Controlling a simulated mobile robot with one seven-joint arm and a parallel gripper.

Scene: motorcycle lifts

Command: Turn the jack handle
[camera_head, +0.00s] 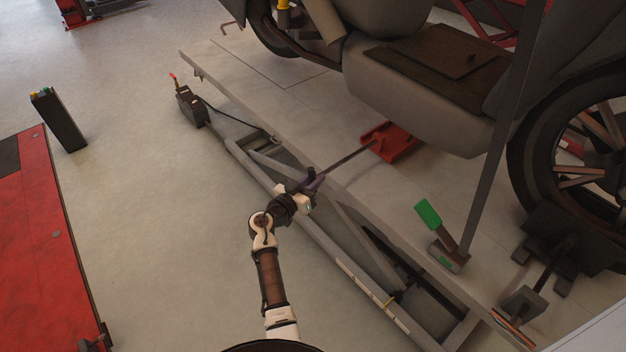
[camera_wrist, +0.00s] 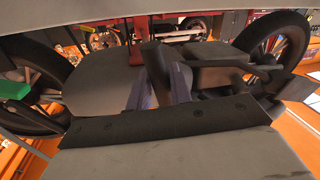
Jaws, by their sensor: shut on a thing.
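A red jack (camera_head: 393,143) sits on the grey lift platform under the motorcycle. Its thin dark jack handle (camera_head: 347,160) runs down and left from the jack toward the platform's near edge. My gripper (camera_head: 314,181) is shut on the outer end of the jack handle, at that edge. In the wrist view, the two purplish fingers of my gripper (camera_wrist: 161,88) stand on either side of the dark jack handle (camera_wrist: 155,62). The held end is partly hidden by the fingers.
The motorcycle (camera_head: 400,80) stands above the platform (camera_head: 350,195). A green-topped pedal (camera_head: 428,212) and an upright grey bar (camera_head: 490,170) are to the right. A black pump box (camera_head: 190,107) is at the left.

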